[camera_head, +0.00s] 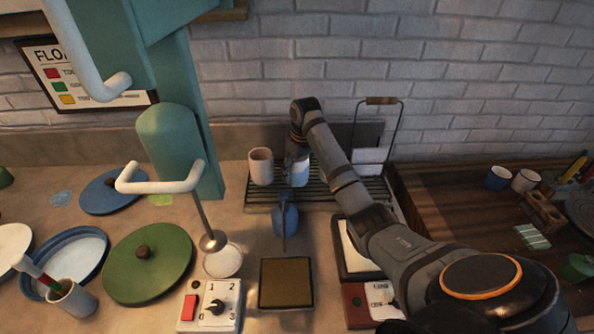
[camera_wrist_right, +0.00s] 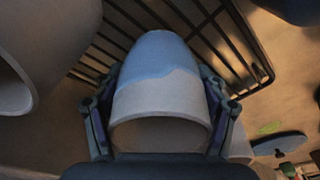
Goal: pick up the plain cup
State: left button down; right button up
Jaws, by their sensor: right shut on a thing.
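My right gripper (camera_head: 297,158) is at the wire rack by the wall, with its fingers shut on a white cup with blue glaze (camera_wrist_right: 157,80). In the right wrist view the fingers lie on both sides of this cup, its open rim towards the camera. In the head view the gripper partly hides it, and I cannot tell whether it touches the rack. A plain beige cup (camera_head: 261,168) stands upright on the rack just left of the gripper. It also shows large at the left of the right wrist view (camera_wrist_right: 45,50). My left gripper is not in view.
The wire rack (camera_head: 258,198) has a tall handle (camera_head: 400,125) at its right. A teal machine (camera_head: 170,140) with white handles stands left of it. A blue bottle-like object (camera_head: 286,215) stands in front. Two cups (camera_head: 498,178) stand on the wooden surface at right.

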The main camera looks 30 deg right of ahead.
notch_tip(320, 180, up, 3)
jog(key=shift+f, duration=0.1)
jog(key=shift+s+a+r+p, duration=0.25)
jog(key=shift+s+r, duration=0.15)
jog(key=shift+r, duration=0.2)
jog(key=shift+s+a+r+p, duration=0.1)
jog(key=shift+s+r+p, duration=0.1)
jog(key=shift+s+r, duration=0.25)
jog(key=r+p, duration=0.1)
jog(key=p, duration=0.1)
jog(key=s+r+p, duration=0.1)
jog(key=r+p, duration=0.1)
jog(key=s+a+r+p, duration=0.1)
jog(key=p, duration=0.1)
jog(key=shift+s+r, duration=0.1)
jog(key=shift+r, duration=0.05)
jog(key=s+a+r+p, duration=0.3)
jog(key=s+p, duration=0.3)
jog(key=s, duration=0.3)
jog(key=shift+a+p, duration=0.35)
jog(key=shift+a, duration=0.15)
